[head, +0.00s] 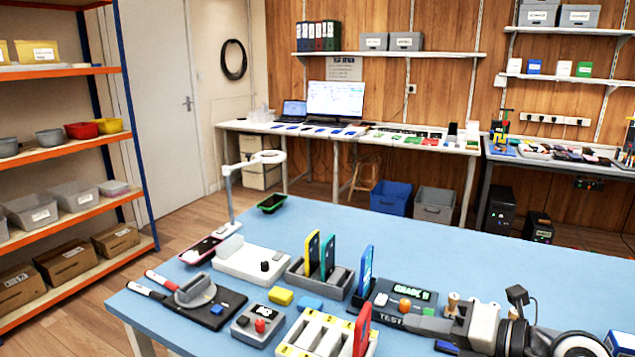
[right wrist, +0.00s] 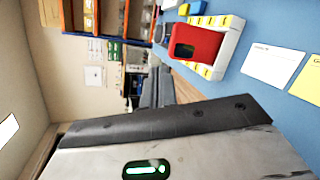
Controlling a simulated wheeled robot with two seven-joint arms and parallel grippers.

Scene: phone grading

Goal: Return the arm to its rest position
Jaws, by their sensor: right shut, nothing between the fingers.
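My right arm comes in from the right edge in the head view. Its gripper (head: 418,325) points left, low over the blue table (head: 460,250), in front of the tester box (head: 405,296) whose screen reads "GRADE B". The jaws are shut and empty. The gripper partly covers the box's front. The right wrist view is largely filled by a grey and black part of my own arm. My left gripper is not in view.
A red phone (head: 362,330) stands in the yellow-and-white rack (head: 311,338). A blue phone (head: 365,268) stands beside the tester. Yellow (head: 313,250) and green (head: 328,257) phones stand in a grey rack. The table's back right is clear. The wrist view shows a white card (right wrist: 272,64).

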